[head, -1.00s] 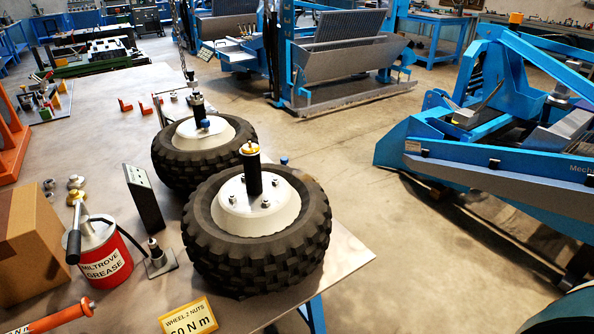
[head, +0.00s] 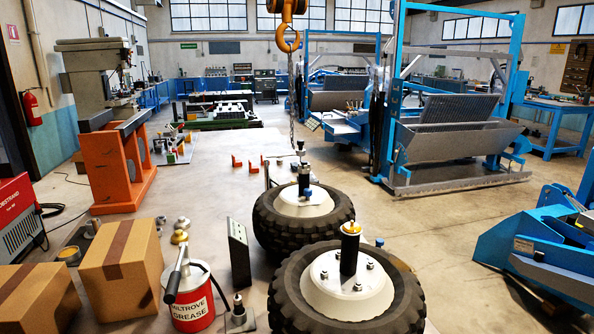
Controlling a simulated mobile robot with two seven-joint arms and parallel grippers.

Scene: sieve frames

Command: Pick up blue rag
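I see no blue rag in the head view. Neither of my grippers shows in the head view. The grey workbench (head: 215,180) runs away from me through the middle of the view. Two black-tyred wheels with white hubs lie on it, a nearer wheel (head: 285,295) and a farther wheel (head: 262,222). Small blue caps (head: 307,193) sit by the wheels; they look hard, not like cloth.
A red grease can (head: 192,308) and cardboard boxes (head: 125,262) stand at the near left. An orange machine stand (head: 105,170) is at the left. A crane hook (head: 287,40) hangs above. Blue machines (head: 545,240) stand to the right; the floor (head: 440,215) between is clear.

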